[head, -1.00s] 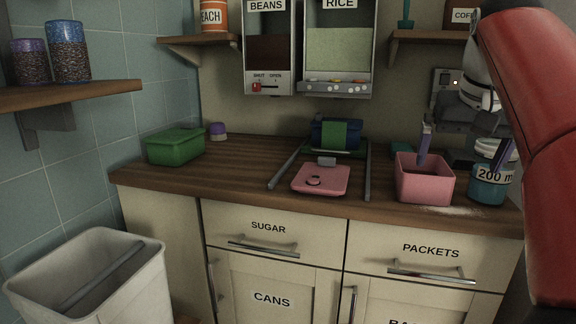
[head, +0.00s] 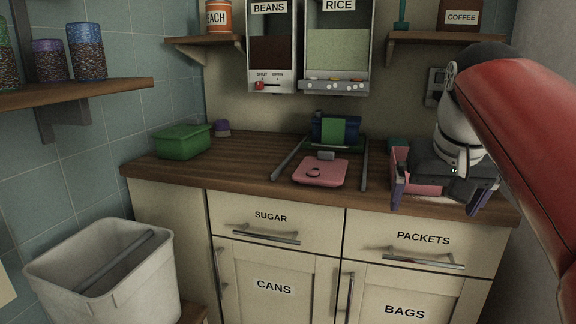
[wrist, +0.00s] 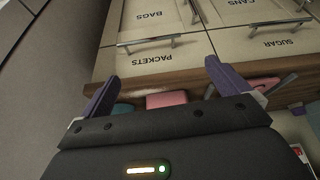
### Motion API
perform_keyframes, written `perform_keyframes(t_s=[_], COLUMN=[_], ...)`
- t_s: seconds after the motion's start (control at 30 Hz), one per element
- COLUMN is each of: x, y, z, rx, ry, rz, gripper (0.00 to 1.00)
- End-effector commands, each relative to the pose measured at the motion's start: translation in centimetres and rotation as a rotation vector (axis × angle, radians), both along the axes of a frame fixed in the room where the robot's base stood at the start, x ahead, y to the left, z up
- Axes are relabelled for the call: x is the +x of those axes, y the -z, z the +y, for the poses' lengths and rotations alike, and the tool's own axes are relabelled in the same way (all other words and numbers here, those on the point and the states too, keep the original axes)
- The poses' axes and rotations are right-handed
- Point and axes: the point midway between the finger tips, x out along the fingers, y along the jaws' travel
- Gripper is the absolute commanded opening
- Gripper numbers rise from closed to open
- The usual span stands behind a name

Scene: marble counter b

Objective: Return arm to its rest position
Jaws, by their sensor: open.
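My gripper (head: 438,192) is open and empty, with purple fingers spread wide. In the head view it hangs in front of the pink container (head: 402,162) at the right of the counter and hides most of it. The wrist view shows my gripper (wrist: 161,84) with nothing between its fingers. It faces the cabinet front, and the pink container (wrist: 167,99) shows past the counter edge. The blue jar behind my gripper is hidden in the head view.
A green box (head: 182,142) is at the left, with a white bin (head: 105,270) below. Shelves and the beans (head: 270,50) and rice (head: 337,50) dispensers hang above. The counter's left front is clear.

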Motion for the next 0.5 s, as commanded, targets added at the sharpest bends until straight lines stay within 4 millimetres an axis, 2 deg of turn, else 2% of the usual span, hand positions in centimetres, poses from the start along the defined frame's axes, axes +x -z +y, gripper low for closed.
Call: perform_keyframes(t_s=[0.17,0.3,0.4,0.5], x=[-3.7,-7.4,-9.9,-11.8], y=[5.3,11.3,15.4,18.7], z=[3.0,5.2,6.3,7.0], rx=[-0.006,-0.006,-0.004,0.000], ry=[-0.059,-0.114,-0.148,-0.174], rz=[-0.020,-0.039,-0.053,-0.062], gripper=[1.00,1.00,1.00,1.00])
